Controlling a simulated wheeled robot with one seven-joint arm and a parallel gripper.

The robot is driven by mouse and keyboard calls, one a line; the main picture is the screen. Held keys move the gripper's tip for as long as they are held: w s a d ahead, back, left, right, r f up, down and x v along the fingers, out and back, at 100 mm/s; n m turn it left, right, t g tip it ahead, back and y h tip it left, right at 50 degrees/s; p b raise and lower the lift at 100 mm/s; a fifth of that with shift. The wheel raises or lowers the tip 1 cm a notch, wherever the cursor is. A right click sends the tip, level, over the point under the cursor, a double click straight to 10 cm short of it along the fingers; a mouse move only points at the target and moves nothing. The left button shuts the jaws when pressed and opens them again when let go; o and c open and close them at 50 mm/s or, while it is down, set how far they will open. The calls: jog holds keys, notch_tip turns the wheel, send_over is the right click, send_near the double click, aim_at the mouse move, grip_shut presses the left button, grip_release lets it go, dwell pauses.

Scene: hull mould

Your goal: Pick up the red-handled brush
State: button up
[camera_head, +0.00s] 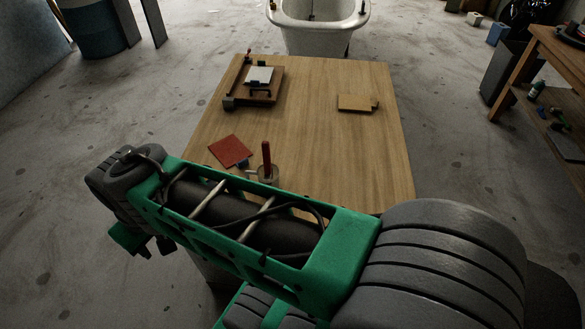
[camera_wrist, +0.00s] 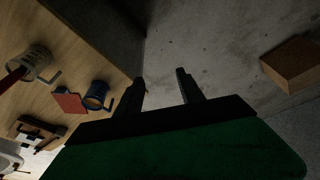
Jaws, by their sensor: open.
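In the wrist view the red handle (camera_wrist: 14,77) and the can (camera_wrist: 38,66) are at the far left. My gripper (camera_wrist: 163,88) is open and empty, its two dark fingers over bare floor beside the table. It is well apart from the brush.
A blue mug (camera_wrist: 97,94) and a red square (camera_head: 230,151) are near the brush on the wooden table (camera_head: 325,140). A wooden fixture (camera_head: 238,99) and a wooden block (camera_head: 355,103) lie farther back. A box (camera_wrist: 294,62) is at the wrist view's right.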

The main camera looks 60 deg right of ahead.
jog(key=w+d+r+m+g+p, duration=0.1)
jog(key=w+d+r+m+p, duration=0.15)
jog(key=d, duration=0.55)
jog(key=m+g+p, duration=0.2)
jog(key=m+p, duration=0.3)
jog(key=m, duration=0.6)
send_over(266, 156)
jog(key=shift+d+f, duration=0.25)
jog(key=shift+f, duration=0.3)
jog(key=shift+d+f, duration=0.2)
jog(key=shift+f, duration=0.35)
jog(key=f, duration=0.2)
jog(key=f+p, duration=0.1)
jog(key=f, duration=0.2)
jog(key=f+p, duration=0.1)
jog(key=f, duration=0.1)
jog(key=shift+w+d+f, duration=0.1)
jog(key=shift+w+f, duration=0.15)
jog(key=shift+w, duration=0.05)
grip_shut()
